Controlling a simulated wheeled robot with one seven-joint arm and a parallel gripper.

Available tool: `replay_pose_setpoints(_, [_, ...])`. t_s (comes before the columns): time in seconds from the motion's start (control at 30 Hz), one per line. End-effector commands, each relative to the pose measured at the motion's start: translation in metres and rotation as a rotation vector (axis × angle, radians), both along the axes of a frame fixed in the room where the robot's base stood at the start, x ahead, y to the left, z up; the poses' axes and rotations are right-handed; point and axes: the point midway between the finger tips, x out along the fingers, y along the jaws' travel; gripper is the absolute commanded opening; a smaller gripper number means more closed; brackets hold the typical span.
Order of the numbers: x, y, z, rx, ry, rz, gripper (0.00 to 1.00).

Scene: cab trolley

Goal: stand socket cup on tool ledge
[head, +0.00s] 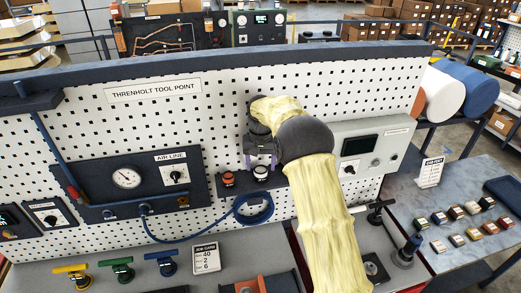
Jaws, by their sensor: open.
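The tool ledge (243,189) is a narrow dark shelf on the white pegboard, right of the air line panel. Two small dark cups stand on it: one with an orange top (229,179) and one with a white top (261,172). I cannot tell which is the socket cup, or whether either is. My gripper (260,161) is open in front of the board, its purple-tipped fingers apart just above the white-topped cup. No held object shows between them. My yellow-sleeved arm hides the ledge's right part.
The air line panel (131,182) is at left and a grey control box (367,148) at right. Coloured valve handles (122,269) and a job card (206,259) stand on the bench below. A side table (459,200) holds several small blocks.

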Motion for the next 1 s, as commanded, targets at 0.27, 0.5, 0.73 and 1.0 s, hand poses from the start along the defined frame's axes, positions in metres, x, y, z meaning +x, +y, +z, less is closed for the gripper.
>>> replay_pose_setpoints(0.27, [0.001, 0.001, 0.054, 0.001, -0.005, 0.002, 0.63])
replay_pose_setpoints(0.5, [0.001, 0.000, 0.084, 0.001, -0.002, 0.000, 0.63])
replay_pose_setpoints(0.73, [0.000, -0.001, 0.089, 0.000, 0.001, -0.001, 0.63])
replay_pose_setpoints(1.0, [0.000, -0.002, 0.088, 0.000, 0.000, -0.002, 0.63])
